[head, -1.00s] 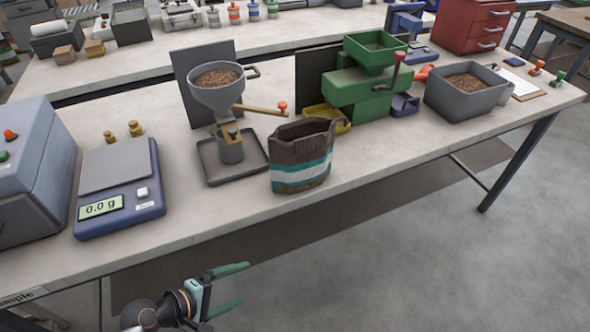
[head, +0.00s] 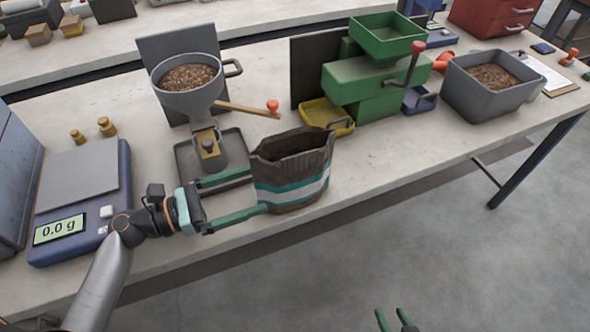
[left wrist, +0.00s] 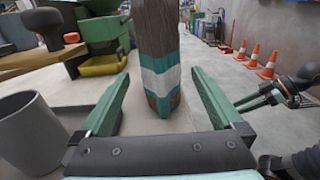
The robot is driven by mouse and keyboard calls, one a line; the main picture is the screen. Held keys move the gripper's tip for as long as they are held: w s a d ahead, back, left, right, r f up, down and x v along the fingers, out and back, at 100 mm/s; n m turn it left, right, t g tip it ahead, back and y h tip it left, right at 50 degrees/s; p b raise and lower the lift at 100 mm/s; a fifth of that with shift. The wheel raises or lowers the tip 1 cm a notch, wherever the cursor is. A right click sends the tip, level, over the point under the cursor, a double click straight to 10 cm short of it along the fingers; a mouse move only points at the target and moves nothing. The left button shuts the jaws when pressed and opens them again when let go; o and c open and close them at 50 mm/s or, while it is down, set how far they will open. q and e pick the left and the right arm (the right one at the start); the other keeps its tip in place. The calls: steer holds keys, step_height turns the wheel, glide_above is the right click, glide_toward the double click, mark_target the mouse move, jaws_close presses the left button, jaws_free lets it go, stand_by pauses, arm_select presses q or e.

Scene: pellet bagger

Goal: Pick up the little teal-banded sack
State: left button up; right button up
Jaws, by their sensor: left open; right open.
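The sack (head: 288,188) is dark brown with teal and white bands and an open, crumpled top. It stands upright near the front edge of the bench. My left gripper (head: 257,192) is open at its left side, with the fingertips close to it. In the left wrist view the sack (left wrist: 160,70) stands ahead between the two open fingers (left wrist: 168,100); whether they touch it I cannot tell. My right gripper (head: 397,321) is open and empty at the bottom of the head view, away from the bench; it also shows at the right of the left wrist view (left wrist: 262,98).
A grey hopper (head: 189,88) of pellets on a tray (head: 185,160) stands just behind my left gripper. A green machine (head: 372,90) with a yellow tray (head: 327,115) is behind the sack. A scale (head: 80,195) sits left, a grey pellet bin (head: 489,100) right.

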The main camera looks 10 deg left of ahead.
arm_select(q)
steer(key=p+x, duration=0.1)
steer(key=x, duration=0.8)
steer(key=shift+w+d, duration=0.1)
steer(key=shift+c, duration=0.2)
jaws_close()
stand_by(0.4)
steer(key=shift+r, duration=0.1)
